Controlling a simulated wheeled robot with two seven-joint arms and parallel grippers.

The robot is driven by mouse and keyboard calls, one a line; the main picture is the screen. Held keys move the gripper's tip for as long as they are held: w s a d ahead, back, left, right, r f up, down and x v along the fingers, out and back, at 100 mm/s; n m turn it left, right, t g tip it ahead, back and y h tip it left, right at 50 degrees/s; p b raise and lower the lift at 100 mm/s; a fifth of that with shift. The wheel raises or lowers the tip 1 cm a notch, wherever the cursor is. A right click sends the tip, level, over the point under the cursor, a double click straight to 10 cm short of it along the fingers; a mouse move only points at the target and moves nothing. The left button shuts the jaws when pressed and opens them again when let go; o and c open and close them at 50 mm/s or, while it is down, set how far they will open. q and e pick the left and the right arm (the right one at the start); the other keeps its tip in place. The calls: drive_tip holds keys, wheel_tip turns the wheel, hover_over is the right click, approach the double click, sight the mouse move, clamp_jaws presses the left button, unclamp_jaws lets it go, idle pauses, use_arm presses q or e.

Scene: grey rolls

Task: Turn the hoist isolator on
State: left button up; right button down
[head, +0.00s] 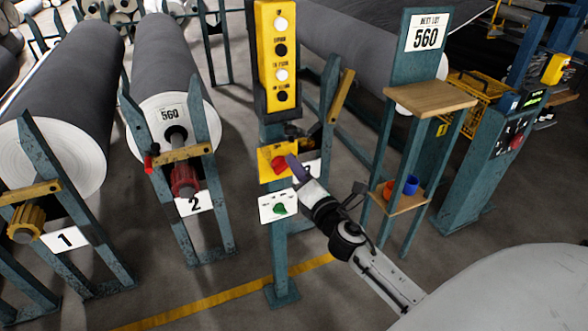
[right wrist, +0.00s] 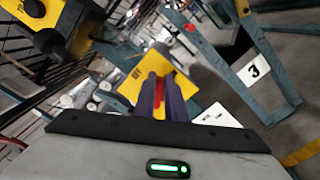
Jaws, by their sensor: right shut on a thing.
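The isolator is a red rotary handle (head: 278,165) on a yellow plate (head: 264,168), on a teal post below the yellow push-button box. My right gripper (head: 291,161) is at the handle, its purple fingers coming from the lower right. In the right wrist view, the fingers (right wrist: 161,92) are shut on the red handle (right wrist: 160,88), which shows between them in front of the yellow plate (right wrist: 184,78). The fingers hide most of the handle, so I cannot tell its exact angle. My left gripper is not in view.
A white plate with a green knob (head: 280,209) is just below the isolator. The yellow push-button box (head: 265,70) is above it. A wooden-topped stand (head: 430,97) with cups is on the right. Grey rolls (head: 170,65) on teal stands are on the left.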

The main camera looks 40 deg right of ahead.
drive_tip(key=shift+d+f+m+b, duration=0.1)
drive_tip(key=shift+f+m+b, duration=0.2)
drive_tip(key=shift+m, duration=0.85)
drive_tip(key=shift+d+f+m+b, duration=0.15)
drive_tip(key=shift+f+m, duration=0.2)
drive_tip(key=shift+m, duration=0.75)
drive_tip(key=shift+f+m+b, duration=0.25)
drive_tip(key=shift+f+m, duration=0.05)
drive_tip(key=shift+m, duration=0.85)
drive_tip(key=shift+s, duration=0.1)
drive_tip(key=c, duration=1.8)
unclamp_jaws()
